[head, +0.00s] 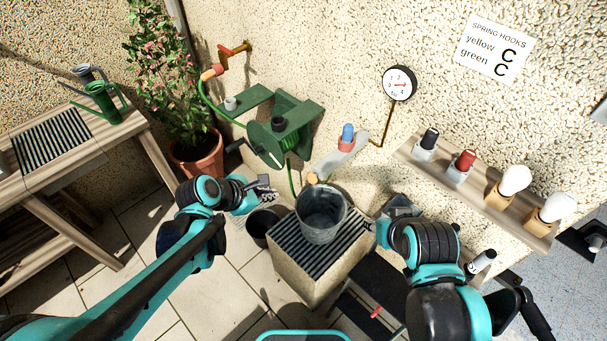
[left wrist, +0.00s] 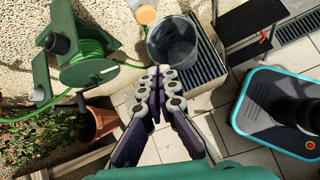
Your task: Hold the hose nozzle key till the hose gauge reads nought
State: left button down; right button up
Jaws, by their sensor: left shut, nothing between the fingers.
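The round white hose gauge (head: 399,84) with a black rim hangs on the wall; its red needle is too small to read surely. A tan-ended piece that looks like the hose nozzle (head: 312,178) is just behind the grey bucket (head: 321,215); it also shows in the left wrist view (left wrist: 146,14). I cannot make out its key. My left gripper (head: 268,191) is left of the bucket, shut and empty; its fingertips show in the left wrist view (left wrist: 158,72), apart from the nozzle. My right gripper (head: 383,228) is right of the bucket, its fingers unclear.
The green hose reel (head: 268,145) is on the wall behind my left gripper. The bucket stands on a grated stone block (head: 295,275), with a dark pot (head: 262,226) beside it. A blue-and-red piece (head: 347,136) sits on a grey bracket. A shelf (head: 480,205) is at the right.

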pick_arm(q)
jog(key=n, duration=0.1)
jog(key=w+d+n, duration=0.1)
jog(key=n, duration=0.1)
jog(key=shift+w+n+h+p, duration=0.2)
jog(key=shift+n+h+p, duration=0.1)
jog(key=shift+h, duration=0.1)
jog(key=b, duration=0.3)
send_near(310, 182)
notch_tip(310, 182, down, 4)
jog(key=shift+w+d, duration=1.4)
jog(key=shift+d, duration=0.1)
